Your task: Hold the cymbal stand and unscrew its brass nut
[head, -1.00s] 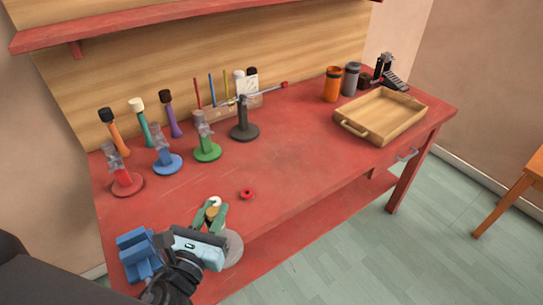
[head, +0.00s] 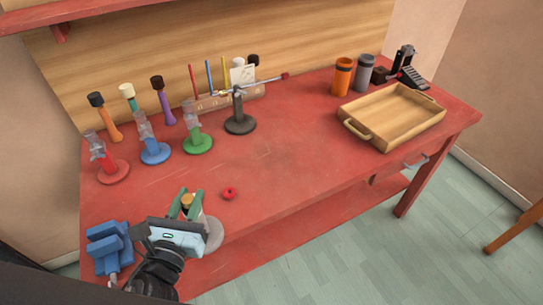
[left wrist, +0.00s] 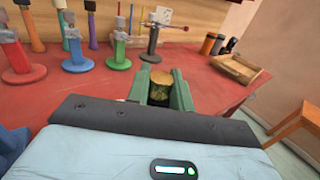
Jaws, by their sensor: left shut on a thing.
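My left gripper (head: 186,202) is at the front left of the table. Its green fingers are shut on a round brass piece, which looks like the brass nut (left wrist: 160,78); the left wrist view shows its flat top and dark, rough side between the fingers. A pale grey disc (head: 214,236), seemingly the base of the cymbal stand, shows behind and to the right of the gripper at the table's front edge. The stand's upright is mostly hidden by the gripper, so I cannot tell whether the nut still touches it. My right gripper is out of view.
A blue vise (head: 108,246) is close on the left. A small red ring (head: 229,193) lies right of the gripper. Red, blue and green stands and a black stand (head: 240,122) line the back. A wooden tray (head: 362,133) is at right; the middle is clear.

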